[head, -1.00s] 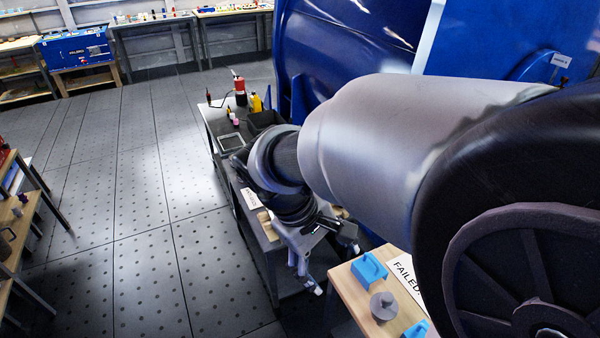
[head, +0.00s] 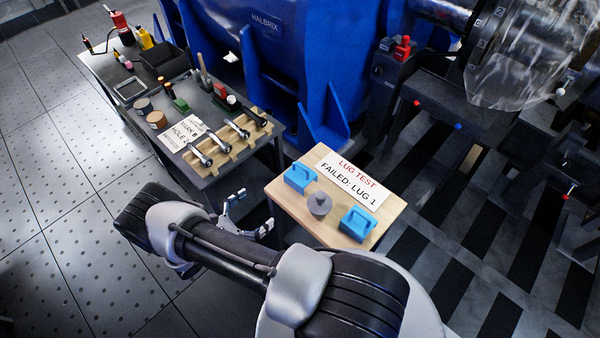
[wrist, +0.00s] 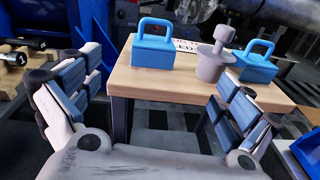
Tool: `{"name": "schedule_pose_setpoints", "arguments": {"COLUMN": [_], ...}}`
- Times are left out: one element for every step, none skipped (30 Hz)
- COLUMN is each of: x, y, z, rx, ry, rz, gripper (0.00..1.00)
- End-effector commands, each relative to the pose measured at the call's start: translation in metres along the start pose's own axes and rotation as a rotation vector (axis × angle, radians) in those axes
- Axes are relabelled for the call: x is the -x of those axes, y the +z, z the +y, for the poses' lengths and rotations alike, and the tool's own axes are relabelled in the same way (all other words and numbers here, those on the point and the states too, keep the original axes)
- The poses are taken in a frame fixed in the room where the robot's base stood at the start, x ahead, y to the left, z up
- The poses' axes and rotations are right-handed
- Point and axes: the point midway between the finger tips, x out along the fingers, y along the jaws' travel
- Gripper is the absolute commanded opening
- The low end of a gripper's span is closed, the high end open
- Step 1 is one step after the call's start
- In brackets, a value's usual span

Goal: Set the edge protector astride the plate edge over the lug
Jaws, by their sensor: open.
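Two blue blocks with loop handles, which look like edge protectors, stand on a small wooden-topped table (head: 330,233). One blue block (head: 298,178) is at the left and the other blue block (head: 357,223) at the right front. In the wrist view the left blue block (wrist: 152,52) and right blue block (wrist: 254,68) stand ahead, beyond the fingertips. My gripper (head: 249,213) is open and empty, left of the table; its spread fingers also show in the wrist view (wrist: 160,88). I cannot tell which plate edge or lug is meant.
A grey knobbed piece (head: 319,204) stands between the blue blocks. Behind them lies a sign (head: 348,178) reading "LUG TEST FAILED: LUG 1". A grey bench (head: 205,180) with wrenches in a wooden rack is at left. The blue ribbed machine (head: 265,60) stands behind. Open floor lies left.

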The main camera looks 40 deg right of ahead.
Motion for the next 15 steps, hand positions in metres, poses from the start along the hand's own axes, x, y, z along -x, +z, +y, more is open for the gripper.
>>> {"name": "schedule_pose_setpoints", "arguments": {"x": [-0.002,-0.003,-0.003,-0.004,-0.004,-0.006,-0.008,-0.011,-0.017,-0.022,-0.027,-0.036,-0.043,-0.049,-0.058], "y": [-0.011,-0.016,-0.022,-0.025,-0.028,-0.029,-0.03,-0.031,-0.031,-0.031,-0.031,-0.03,-0.03,-0.029,-0.029], "z": [-0.006,-0.008,-0.01,-0.011,-0.012,-0.013,-0.014,-0.014,-0.014,-0.014,-0.013,-0.013,-0.012,-0.012,-0.011], "rx": [0.027,0.039,0.05,0.056,0.062,0.067,0.07,0.072,0.073,0.074,0.073,0.073,0.073,0.073,0.073], "ry": [0.029,0.044,0.059,0.069,0.077,0.083,0.086,0.087,0.088,0.087,0.086,0.084,0.084,0.083,0.083], "rz": [-0.022,-0.031,-0.041,-0.046,-0.051,-0.056,-0.059,-0.061,-0.062,-0.062,-0.061,-0.06,-0.06,-0.06,-0.06], "gripper": [0.98,0.98,0.98,0.98,0.98,0.98,0.98,0.98,0.98,0.98,0.98,0.98,0.98,0.98,0.98]}}
